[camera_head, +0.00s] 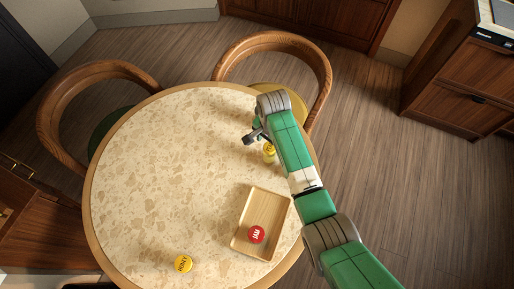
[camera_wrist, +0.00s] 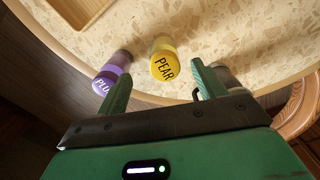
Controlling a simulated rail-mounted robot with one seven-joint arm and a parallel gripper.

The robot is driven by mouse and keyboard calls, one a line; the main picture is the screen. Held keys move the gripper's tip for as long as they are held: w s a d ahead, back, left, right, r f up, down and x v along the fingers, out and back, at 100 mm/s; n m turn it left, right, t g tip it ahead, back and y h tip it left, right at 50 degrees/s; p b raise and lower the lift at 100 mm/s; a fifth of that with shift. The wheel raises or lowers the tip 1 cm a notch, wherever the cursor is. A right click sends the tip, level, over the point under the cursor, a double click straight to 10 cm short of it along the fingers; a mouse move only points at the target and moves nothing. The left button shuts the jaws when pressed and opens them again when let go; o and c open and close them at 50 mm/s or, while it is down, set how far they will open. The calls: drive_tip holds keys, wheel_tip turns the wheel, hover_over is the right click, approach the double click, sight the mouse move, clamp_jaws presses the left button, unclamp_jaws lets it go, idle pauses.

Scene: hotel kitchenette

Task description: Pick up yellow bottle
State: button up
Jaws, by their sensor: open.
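A yellow bottle with a cap reading PEAR (camera_wrist: 163,66) stands on the round table, just beyond and between my fingertips in the wrist view. A yellow bottle also shows beside my gripper in the head view (camera_head: 269,149), partly hidden by the arm. My gripper (camera_wrist: 161,72) is open, with nothing held between its fingers. In the head view my gripper (camera_head: 250,136) is over the table's right side. A second yellow-capped item (camera_head: 183,263) stands at the table's near edge, its label hard to read.
A purple bottle (camera_wrist: 111,74) stands close to the left finger. A greyish item (camera_wrist: 232,80) is partly hidden behind the right finger. A wooden tray (camera_head: 243,210) holds a red-capped item (camera_head: 256,235). Chairs (camera_head: 270,40) surround the table (camera_head: 150,150); its middle is clear.

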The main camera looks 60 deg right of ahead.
sight(269, 148)
drive_tip(key=f, duration=0.2)
drive_tip(key=f+b, duration=0.1)
drive_tip(key=f, duration=0.1)
drive_tip(key=f+b, duration=0.1)
drive_tip(key=f, duration=0.2)
drive_tip(key=shift+w+d+f, duration=0.1)
drive_tip(key=shift+w+d, duration=0.05)
drive_tip(key=shift+d, duration=0.2)
drive_tip(key=c, duration=1.2)
drive_tip(key=shift+o, duration=0.2)
drive_tip(key=r+p, duration=0.1)
drive_tip(key=r, duration=0.3)
drive_tip(key=shift+a+p, duration=0.2)
drive_tip(key=shift+p, duration=0.1)
drive_tip(key=s+a+r+p, duration=0.4)
drive_tip(key=s+a+p, duration=0.3)
drive_tip(key=a, duration=0.6)
drive_tip(key=shift+s+a, duration=0.15)
drive_tip(key=shift+s, duration=0.45)
